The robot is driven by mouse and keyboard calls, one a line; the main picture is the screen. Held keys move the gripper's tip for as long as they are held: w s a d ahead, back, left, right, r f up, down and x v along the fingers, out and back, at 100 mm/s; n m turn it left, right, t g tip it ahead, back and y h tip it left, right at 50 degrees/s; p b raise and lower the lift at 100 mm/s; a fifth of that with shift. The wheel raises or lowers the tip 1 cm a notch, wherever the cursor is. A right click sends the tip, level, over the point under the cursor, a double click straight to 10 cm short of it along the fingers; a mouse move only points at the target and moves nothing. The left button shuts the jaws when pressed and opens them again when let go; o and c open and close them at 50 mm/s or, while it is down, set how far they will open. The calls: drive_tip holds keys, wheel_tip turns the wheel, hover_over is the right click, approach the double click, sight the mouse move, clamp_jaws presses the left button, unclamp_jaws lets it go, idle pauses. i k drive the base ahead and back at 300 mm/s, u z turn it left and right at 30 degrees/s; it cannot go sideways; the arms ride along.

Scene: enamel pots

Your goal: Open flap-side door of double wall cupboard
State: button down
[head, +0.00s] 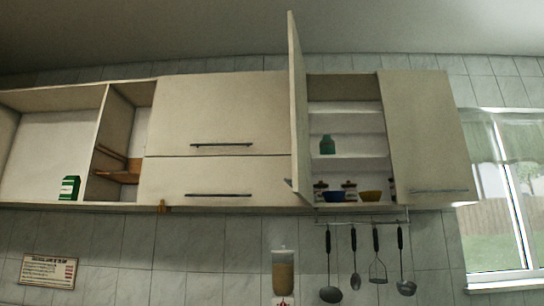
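The double wall cupboard (343,88) hangs right of the middle in the head view. Its left door (297,95), on the side of the flap cupboard, stands swung out and is seen nearly edge-on. A bit of its handle (288,184) shows low on the door. The right door (428,130) is closed, with a bar handle (440,191) near its bottom. The open half shows shelves (345,108). The flap cupboard (222,110) to the left has two closed flaps with dark bar handles. My gripper is not in view.
A green jar (327,145), bowls and small jars stand on the shelves inside. Utensils (355,270) hang from a rail below. An open shelf unit (55,150) with a green box (69,188) is at left. A window (505,200) is at right.

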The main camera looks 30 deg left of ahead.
sight(301, 186)
drive_tip(key=u, duration=0.75)
drive_tip(key=i, duration=0.75)
drive_tip(key=z, duration=0.25)
